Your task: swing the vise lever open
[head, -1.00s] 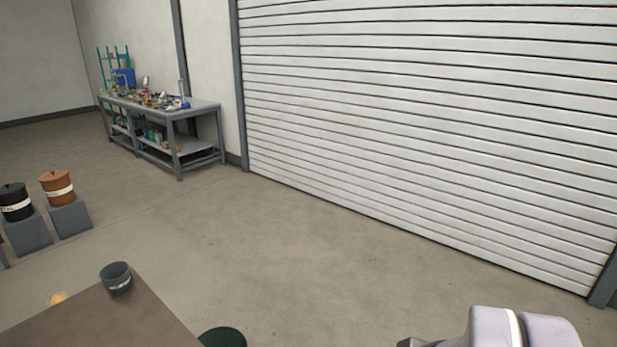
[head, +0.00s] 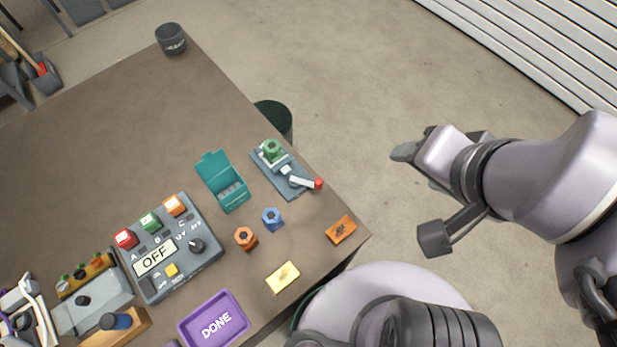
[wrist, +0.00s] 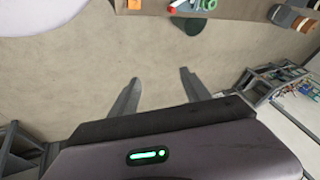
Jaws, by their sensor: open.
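The vise (head: 289,182) is a small grey-blue fixture near the right edge of the brown table. It has a green hexagonal part (head: 272,149) at its far end. Its lever (head: 302,182) is white with a red tip and points right, towards the table edge. The lever's red tip also shows at the top of the wrist view (wrist: 173,8). My gripper (head: 408,152) is off the table to the right of the vise, apart from it. In the wrist view its two fingers (wrist: 158,88) are spread, with only floor between them.
Left of the vise are a teal open box (head: 222,182), a control panel (head: 155,258) reading OFF and a purple DONE tray (head: 213,322). Orange and blue nuts (head: 272,219) and an orange tile (head: 341,230) lie nearby. A dark green bin (head: 274,118) stands beyond the table edge.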

